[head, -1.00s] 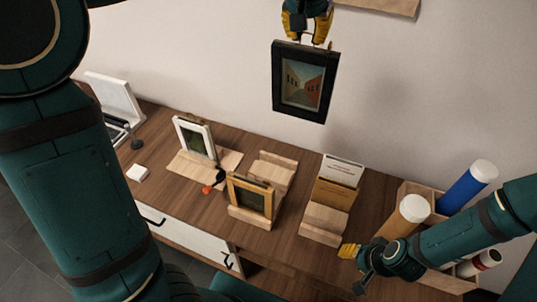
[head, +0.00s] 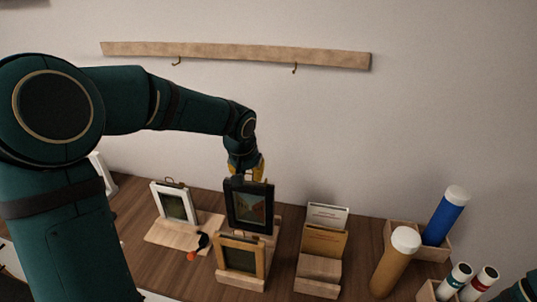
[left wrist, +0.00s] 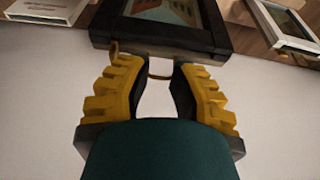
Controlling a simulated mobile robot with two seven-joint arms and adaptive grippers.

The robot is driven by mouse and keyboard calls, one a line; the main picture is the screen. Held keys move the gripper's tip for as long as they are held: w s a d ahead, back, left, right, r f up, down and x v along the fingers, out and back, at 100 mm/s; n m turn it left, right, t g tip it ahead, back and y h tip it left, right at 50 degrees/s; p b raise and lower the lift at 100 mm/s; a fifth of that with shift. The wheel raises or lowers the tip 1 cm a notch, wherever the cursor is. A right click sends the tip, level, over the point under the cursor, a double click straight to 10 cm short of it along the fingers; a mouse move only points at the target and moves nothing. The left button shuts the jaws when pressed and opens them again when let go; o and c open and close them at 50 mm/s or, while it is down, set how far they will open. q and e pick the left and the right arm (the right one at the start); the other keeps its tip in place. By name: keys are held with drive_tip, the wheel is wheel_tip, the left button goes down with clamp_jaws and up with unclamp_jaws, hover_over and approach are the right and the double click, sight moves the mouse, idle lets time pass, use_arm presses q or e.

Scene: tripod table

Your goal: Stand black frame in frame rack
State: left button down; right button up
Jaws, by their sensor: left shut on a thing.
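The black frame (head: 248,207), with a street picture in it, is upright in the head view, above or at the rear part of the wooden frame rack (head: 240,283). Whether its lower edge touches the rack is hidden behind a light wooden frame (head: 241,257), which stands in the rack's front part. My left gripper (head: 247,172) is above the black frame and shut on it at its top hanger. In the left wrist view, the yellow fingers (left wrist: 157,72) flank the brass hanger at the edge of the black frame (left wrist: 160,36). My right gripper is out of view.
Left of the rack, a white frame (head: 174,203) stands on a wooden board (head: 182,234). Right of it is a card holder (head: 319,272) with cards. Farther right are a brown tube (head: 396,262) and a blue tube (head: 444,216). A hook rail (head: 235,55) is on the wall.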

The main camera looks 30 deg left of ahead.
sight(248, 182)
use_arm(q)
wheel_tip(248, 182, down, 3)
drive_tip(key=shift+s+a+b, duration=0.1)
drive_tip(key=shift+b, duration=0.75)
drive_tip(key=shift+f+b, duration=0.75)
drive_tip(key=shift+f, duration=0.5)
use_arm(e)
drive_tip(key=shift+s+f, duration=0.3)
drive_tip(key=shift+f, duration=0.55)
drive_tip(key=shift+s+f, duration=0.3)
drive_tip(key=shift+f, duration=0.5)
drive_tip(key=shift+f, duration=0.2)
